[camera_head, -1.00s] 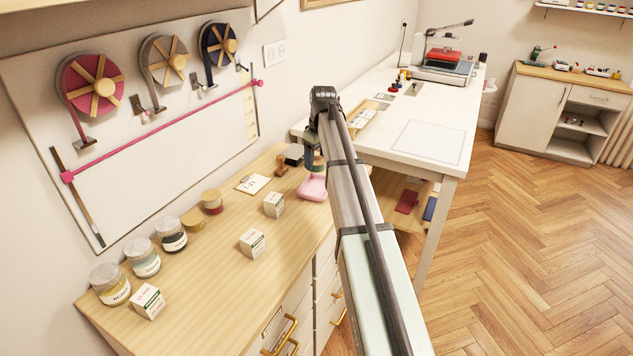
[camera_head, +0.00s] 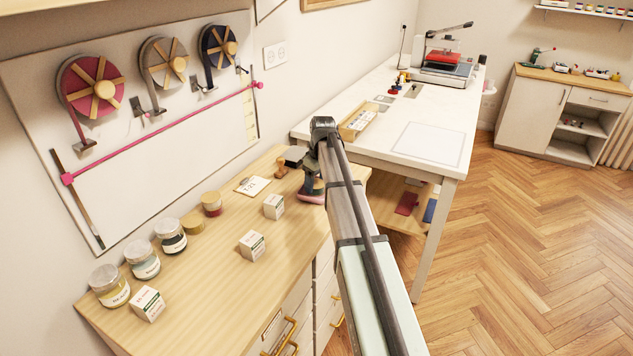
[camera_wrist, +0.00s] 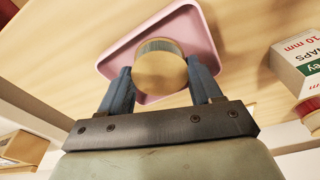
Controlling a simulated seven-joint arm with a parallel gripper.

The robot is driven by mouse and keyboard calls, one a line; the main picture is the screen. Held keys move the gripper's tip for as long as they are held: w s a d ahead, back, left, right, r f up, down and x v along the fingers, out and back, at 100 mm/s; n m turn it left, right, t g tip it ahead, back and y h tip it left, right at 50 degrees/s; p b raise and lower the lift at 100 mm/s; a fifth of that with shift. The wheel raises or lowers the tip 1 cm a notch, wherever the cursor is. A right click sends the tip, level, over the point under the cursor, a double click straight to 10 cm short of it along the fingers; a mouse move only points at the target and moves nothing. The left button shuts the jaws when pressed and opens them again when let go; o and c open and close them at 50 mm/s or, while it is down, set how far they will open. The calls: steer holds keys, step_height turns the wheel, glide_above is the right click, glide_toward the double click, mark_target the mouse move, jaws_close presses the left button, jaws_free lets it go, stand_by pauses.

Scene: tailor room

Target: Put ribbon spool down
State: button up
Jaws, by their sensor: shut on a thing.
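My gripper (camera_head: 312,184) is low over the right end of the wooden counter, at the pink tray (camera_head: 311,198). In the wrist view its two blue fingers are shut on the ribbon spool (camera_wrist: 160,66), whose round tan end faces the camera. The spool appears over the pink tray (camera_wrist: 191,25), inside the tray's outline. In the head view the spool is largely hidden by my gripper and arm. I cannot tell whether its underside touches the tray.
A stamp (camera_head: 281,168) and a card (camera_head: 252,186) lie left of the tray. White boxes (camera_head: 274,207) and several jars (camera_head: 110,286) stand along the counter. The white table (camera_head: 440,115) stands behind to the right. The counter's front edge is close to the tray.

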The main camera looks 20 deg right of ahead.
mark_target(320, 185)
steer(key=shift+f, duration=0.1)
steer(key=o, duration=1)
steer(key=shift+o, duration=0.2)
step_height(320, 185, up, 12)
steer(key=s, duration=0.1)
steer(key=shift+d, duration=0.35)
steer(key=shift+s, duration=0.1)
